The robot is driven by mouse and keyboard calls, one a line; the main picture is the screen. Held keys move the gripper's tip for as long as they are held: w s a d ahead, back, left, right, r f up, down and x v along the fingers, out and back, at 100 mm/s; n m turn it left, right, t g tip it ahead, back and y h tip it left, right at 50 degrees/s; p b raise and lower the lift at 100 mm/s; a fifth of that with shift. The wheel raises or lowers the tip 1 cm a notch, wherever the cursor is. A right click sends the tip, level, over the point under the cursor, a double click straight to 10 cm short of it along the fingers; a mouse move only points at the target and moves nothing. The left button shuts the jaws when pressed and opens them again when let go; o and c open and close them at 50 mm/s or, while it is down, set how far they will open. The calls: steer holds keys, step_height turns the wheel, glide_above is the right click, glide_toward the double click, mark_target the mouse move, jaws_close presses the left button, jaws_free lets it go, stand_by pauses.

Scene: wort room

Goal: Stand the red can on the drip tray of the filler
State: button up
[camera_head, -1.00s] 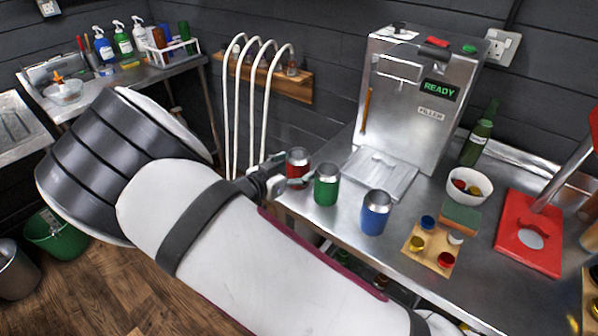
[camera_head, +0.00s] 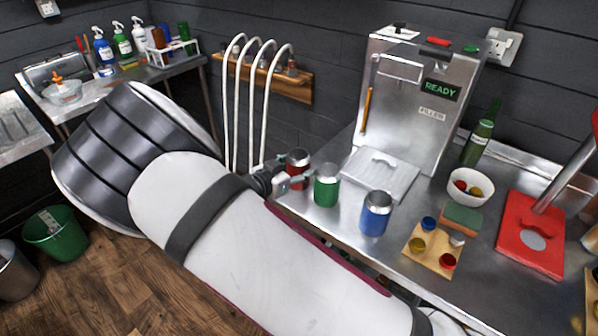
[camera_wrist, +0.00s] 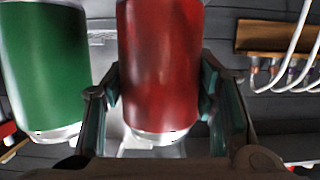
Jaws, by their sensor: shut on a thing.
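The red can (camera_head: 298,163) is at the left end of the metal bench, and my gripper (camera_head: 283,179) is shut on it. In the wrist view the red can (camera_wrist: 160,65) stands between the two fingers (camera_wrist: 162,110). I cannot tell whether its base touches the bench. The green can (camera_head: 326,185) stands just right of it and also fills the left of the wrist view (camera_wrist: 45,70). The filler (camera_head: 412,110) stands behind, its display reading READY. Its drip tray (camera_head: 381,178) is the flat metal plate at its foot, with nothing on it.
A blue can (camera_head: 375,213) stands in front of the drip tray. A wooden block with coloured caps (camera_head: 428,262), a sponge (camera_head: 462,220), a white bowl (camera_head: 482,198), a green bottle (camera_head: 477,142) and a red-based press (camera_head: 530,235) occupy the right. White hoses (camera_head: 265,100) hang behind the gripper.

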steer(key=shift+r, duration=0.15)
steer(key=shift+r+p, duration=0.5)
steer(key=shift+r, duration=0.4)
